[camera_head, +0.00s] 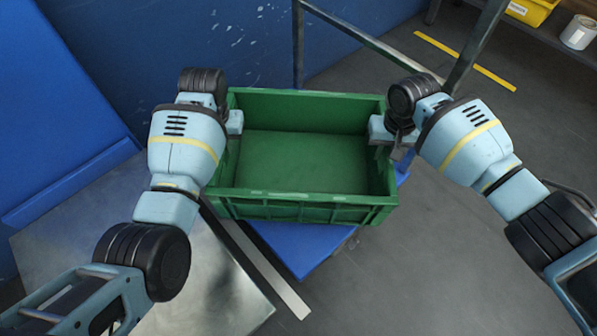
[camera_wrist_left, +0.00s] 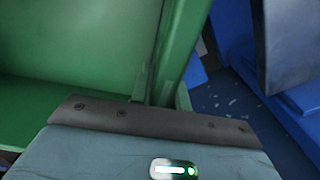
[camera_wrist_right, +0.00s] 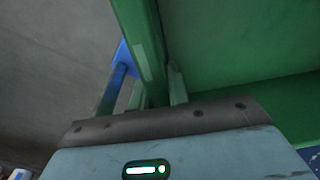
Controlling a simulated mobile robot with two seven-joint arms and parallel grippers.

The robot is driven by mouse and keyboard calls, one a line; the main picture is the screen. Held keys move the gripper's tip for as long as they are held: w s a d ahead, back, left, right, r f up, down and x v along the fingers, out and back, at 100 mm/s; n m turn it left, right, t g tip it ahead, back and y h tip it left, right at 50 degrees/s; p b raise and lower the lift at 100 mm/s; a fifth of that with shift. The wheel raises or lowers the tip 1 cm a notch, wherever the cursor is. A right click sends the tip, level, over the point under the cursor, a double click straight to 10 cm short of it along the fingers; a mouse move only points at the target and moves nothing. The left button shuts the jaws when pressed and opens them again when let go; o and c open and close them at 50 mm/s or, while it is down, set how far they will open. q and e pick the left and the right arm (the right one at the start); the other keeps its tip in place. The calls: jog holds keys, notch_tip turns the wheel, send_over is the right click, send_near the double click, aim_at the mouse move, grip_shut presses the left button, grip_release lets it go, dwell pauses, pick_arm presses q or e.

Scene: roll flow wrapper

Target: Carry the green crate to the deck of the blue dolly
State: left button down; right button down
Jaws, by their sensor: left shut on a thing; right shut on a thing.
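The green crate (camera_head: 300,207) is empty and sits over the blue dolly deck (camera_head: 302,246) in the head view. I cannot tell whether the crate's underside touches the deck. My left gripper (camera_head: 235,122) is shut on the crate's left rim. My right gripper (camera_head: 380,130) is shut on its right rim. The crate wall also shows close up in the left wrist view (camera_wrist_left: 185,40) and in the right wrist view (camera_wrist_right: 145,50). Blue parts of the dolly stick out at the crate's front and at its right side.
A metal plate (camera_head: 215,265) lies at the lower left beside the dolly. A blue wall (camera_head: 230,40) stands behind the crate. A grey metal frame (camera_head: 370,40) rises behind it. At the top right a shelf holds a yellow bin (camera_head: 530,10) and a white can (camera_head: 578,32). Grey floor at the right is clear.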

pick_arm(q)
jog(key=c, duration=1.7)
grip_release()
jog(key=shift+f, duration=0.15)
jog(key=shift+c, duration=0.2)
pick_arm(e)
jog(key=c, duration=1.7)
grip_release()
jog(key=shift+f, duration=0.1)
jog(key=shift+c, duration=0.2)
pick_arm(q)
jog(key=o, duration=0.4)
pick_arm(e)
jog(key=o, duration=0.4)
pick_arm(q)
jog(key=r, duration=1.2)
jog(key=shift+s+d, duration=0.2)
jog(key=shift+s, duration=0.05)
pick_arm(e)
jog(key=r, duration=1.2)
jog(key=shift+s+d, duration=0.2)
jog(key=shift+s, duration=0.05)
